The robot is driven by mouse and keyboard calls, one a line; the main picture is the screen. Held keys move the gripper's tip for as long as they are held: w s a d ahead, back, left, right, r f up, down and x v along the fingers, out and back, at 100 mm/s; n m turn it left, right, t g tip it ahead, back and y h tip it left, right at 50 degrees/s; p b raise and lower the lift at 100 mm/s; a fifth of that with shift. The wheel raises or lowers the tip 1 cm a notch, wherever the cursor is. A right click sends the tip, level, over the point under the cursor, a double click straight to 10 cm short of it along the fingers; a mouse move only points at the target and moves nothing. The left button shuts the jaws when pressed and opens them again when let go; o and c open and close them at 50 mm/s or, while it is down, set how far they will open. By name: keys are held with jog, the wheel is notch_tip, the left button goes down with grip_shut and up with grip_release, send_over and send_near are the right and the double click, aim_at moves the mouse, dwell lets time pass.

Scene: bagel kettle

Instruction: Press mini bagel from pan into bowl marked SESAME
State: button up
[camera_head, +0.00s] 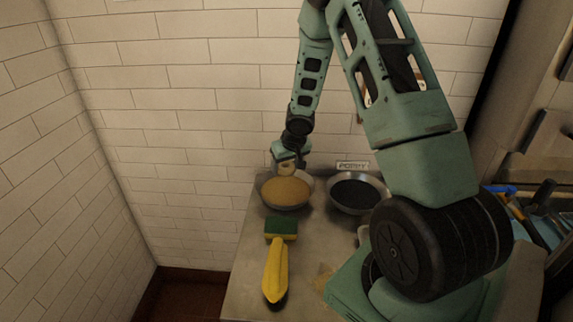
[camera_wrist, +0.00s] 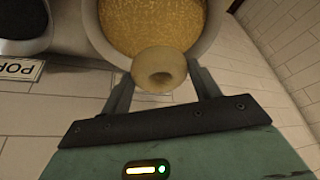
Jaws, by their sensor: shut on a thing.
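My gripper (camera_head: 288,164) is shut on the mini bagel (camera_wrist: 159,69), a pale ring held between the two fingers. The bagel also shows in the head view (camera_head: 287,169), small, at the back edge of the bowl of tan seeds (camera_head: 262,195). In the wrist view the bagel overlaps the near rim of this seed bowl (camera_wrist: 212,42). I cannot tell whether it touches the seeds. The SESAME label is not visible. A second bowl, with dark seeds (camera_head: 357,194), stands to the right, with a sign reading POPPY (camera_head: 353,165) behind it.
White tiled walls (camera_head: 190,110) close in behind and at left. Tools with blue and black handles (camera_head: 530,205) are at the right.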

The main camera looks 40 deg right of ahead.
aim_at(285, 189)
jog(key=shift+f+b, duration=2.95)
jog(key=shift+f, duration=0.65)
jog(key=shift+f+b, duration=0.35)
notch_tip(285, 189, up, 10)
jog(key=p, duration=1)
jog(key=shift+s, duration=0.15)
